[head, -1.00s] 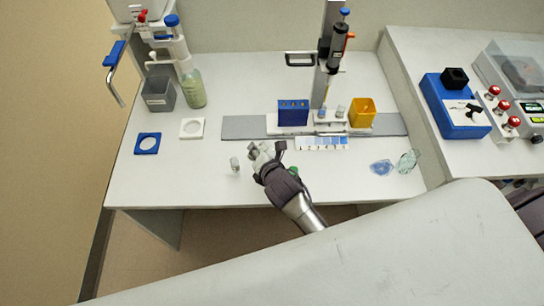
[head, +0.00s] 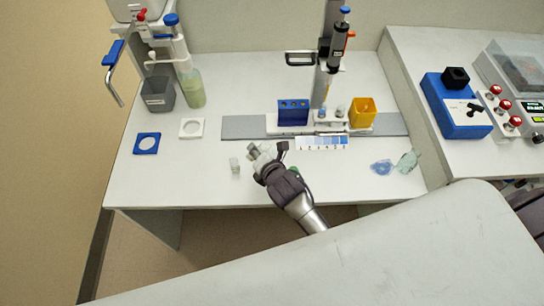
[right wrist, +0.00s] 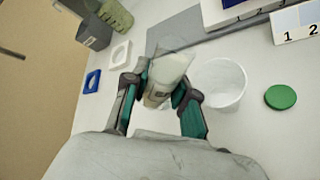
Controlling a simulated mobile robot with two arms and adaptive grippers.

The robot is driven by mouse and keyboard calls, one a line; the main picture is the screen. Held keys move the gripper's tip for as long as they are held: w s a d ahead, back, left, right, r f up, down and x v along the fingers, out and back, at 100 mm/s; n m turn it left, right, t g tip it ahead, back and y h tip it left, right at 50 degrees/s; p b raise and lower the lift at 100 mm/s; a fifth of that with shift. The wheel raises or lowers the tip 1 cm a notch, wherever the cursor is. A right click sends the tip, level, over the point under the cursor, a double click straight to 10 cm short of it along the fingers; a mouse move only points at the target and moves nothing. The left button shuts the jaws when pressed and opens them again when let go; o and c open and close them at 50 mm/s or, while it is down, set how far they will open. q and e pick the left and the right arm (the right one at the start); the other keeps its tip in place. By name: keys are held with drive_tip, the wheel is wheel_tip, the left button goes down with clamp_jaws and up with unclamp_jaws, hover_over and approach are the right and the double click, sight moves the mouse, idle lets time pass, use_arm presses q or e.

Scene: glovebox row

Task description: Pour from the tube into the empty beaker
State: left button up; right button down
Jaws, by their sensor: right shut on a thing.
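My right gripper (head: 257,151) is shut on a clear tube (right wrist: 160,82) with a dark label patch and pale contents. In the right wrist view the tube is tilted between the fingers, its wide clear end toward the top. An open, white-looking beaker (right wrist: 221,84) stands upright on the table just right of the fingers and appears empty. My gripper hides this beaker in the head view. Whether the tube is over its rim is unclear. My left gripper is not in view.
A green cap (right wrist: 280,97) lies right of the beaker. A grey plate (head: 245,128) with a blue block (head: 293,112) and yellow bin (head: 362,112) lies behind. White (head: 192,128) and blue (head: 147,143) square holders are at the left. The front-left table is clear.

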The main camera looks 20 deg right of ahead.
drive_tip(key=shift+f+y+b, duration=0.2)
drive_tip(key=shift+y+b, duration=0.1)
drive_tip(key=shift+b, duration=0.2)
idle(0.8)
drive_tip(key=shift+a+r+m+y+b, duration=0.1)
drive_tip(key=shift+r+m+y+b, duration=0.25)
drive_tip(key=shift+m+b, duration=0.3)
idle(1.8)
drive_tip(key=shift+f+m+y+b, duration=0.45)
drive_tip(key=shift+m+y+b, duration=0.2)
drive_tip(key=shift+b, duration=0.85)
idle(1.3)
drive_tip(key=shift+r, duration=0.2)
idle(1.2)
